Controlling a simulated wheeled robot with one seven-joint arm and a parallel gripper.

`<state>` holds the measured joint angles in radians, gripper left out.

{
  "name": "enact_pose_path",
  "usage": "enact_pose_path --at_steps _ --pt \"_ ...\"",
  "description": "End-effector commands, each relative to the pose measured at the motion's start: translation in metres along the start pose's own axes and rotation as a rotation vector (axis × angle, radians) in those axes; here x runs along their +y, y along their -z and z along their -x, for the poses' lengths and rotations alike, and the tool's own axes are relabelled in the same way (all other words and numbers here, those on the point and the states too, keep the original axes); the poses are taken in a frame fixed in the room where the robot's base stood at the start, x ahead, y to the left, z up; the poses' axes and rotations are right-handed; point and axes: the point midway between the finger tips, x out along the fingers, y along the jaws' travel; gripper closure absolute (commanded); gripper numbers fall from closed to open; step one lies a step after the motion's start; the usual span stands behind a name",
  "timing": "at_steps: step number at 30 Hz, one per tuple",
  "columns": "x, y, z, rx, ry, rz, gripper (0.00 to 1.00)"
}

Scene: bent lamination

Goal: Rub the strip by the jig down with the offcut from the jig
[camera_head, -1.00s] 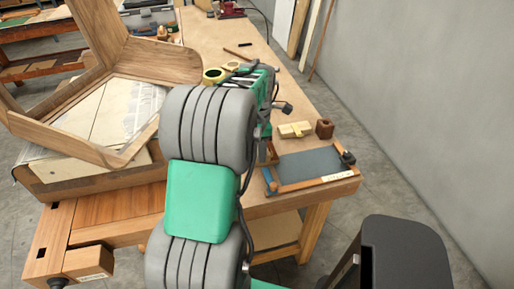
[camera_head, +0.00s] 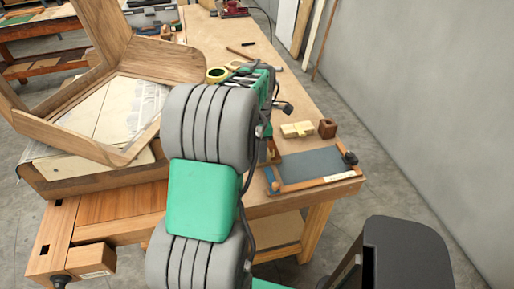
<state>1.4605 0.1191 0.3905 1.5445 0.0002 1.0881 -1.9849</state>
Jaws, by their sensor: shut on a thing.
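My gripper (camera_head: 266,136) is mostly hidden behind my own grey and green arm, over the near right part of the bench. A small brown wooden piece (camera_head: 273,153), which looks like the offcut, shows at its end; the fingers' grip on it is hidden. It is by the left end of a flat blue-grey panel (camera_head: 312,163). A light wooden strip (camera_head: 315,182) with a white label runs along the panel's front edge. I cannot tell whether the piece touches the strip. Which part is the jig is not clear.
A pale yellow block (camera_head: 297,130) and a dark brown block (camera_head: 327,128) stand behind the panel. A large bent wooden frame (camera_head: 165,60) fills the left. A yellow tape roll (camera_head: 217,75) lies farther back. A grey wall (camera_head: 420,90) bounds the right.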

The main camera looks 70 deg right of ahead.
Motion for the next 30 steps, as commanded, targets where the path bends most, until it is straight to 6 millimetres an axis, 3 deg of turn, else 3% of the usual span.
enact_pose_path --at_steps 11,22,30 --pt "-0.001 -0.006 -0.001 0.000 0.002 -0.001 0.92" --pt "-0.001 0.010 -0.001 0.001 0.002 0.001 0.92" --pt "-0.001 0.011 -0.001 0.001 0.002 0.001 0.92"
